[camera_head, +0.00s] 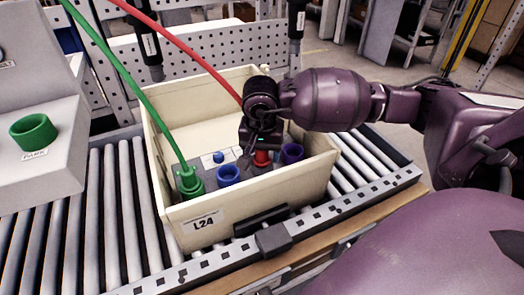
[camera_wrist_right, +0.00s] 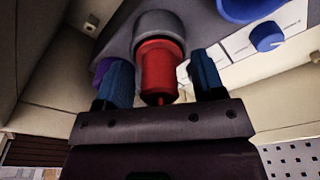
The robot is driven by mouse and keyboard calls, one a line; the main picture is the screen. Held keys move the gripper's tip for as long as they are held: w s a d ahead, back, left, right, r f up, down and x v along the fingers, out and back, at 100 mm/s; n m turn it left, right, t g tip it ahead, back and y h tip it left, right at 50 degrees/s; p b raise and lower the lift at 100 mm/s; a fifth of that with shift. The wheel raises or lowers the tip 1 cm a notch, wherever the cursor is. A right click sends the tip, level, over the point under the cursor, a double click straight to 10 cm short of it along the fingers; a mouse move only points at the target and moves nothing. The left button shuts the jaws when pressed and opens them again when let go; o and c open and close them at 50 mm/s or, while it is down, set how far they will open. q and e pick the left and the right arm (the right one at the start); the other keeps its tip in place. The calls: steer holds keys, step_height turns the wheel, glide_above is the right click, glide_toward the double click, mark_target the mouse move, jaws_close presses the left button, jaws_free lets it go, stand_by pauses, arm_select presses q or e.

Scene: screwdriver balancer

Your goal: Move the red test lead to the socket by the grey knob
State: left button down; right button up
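The red test lead (camera_head: 190,50) hangs from above into the cream crate and passes behind my right gripper (camera_head: 261,147). Its red plug (camera_head: 262,158) shows just below that gripper, and also in the right wrist view (camera_wrist_right: 160,68), at a grey ring on the panel. My right gripper's two blue fingertips (camera_wrist_right: 162,80) stand on either side of the red plug, with narrow gaps visible. I cannot make out a grey knob; part of the panel is hidden behind my right gripper. A blue socket (camera_head: 228,174) and a purple socket (camera_head: 291,153) flank the red plug. My left gripper is out of view.
A green lead (camera_head: 120,68) runs to a green plug (camera_head: 189,181). A blue knob (camera_head: 218,157) is on the panel. A green parking ring (camera_head: 34,132) stands left. Black tools hang above.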

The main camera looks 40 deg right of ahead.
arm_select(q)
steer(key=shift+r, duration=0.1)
arm_select(e)
step_height(320, 180, up, 3)
steer(key=shift+f, duration=0.1)
steer(key=r, duration=0.4)
steer(key=r+p, duration=0.1)
steer(key=r, duration=0.2)
steer(key=shift+s+a, duration=0.4)
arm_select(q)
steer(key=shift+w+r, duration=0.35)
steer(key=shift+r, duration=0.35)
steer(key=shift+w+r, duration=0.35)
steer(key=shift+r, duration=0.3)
arm_select(e)
steer(key=shift+r, duration=0.45)
steer(key=shift+a, duration=0.1)
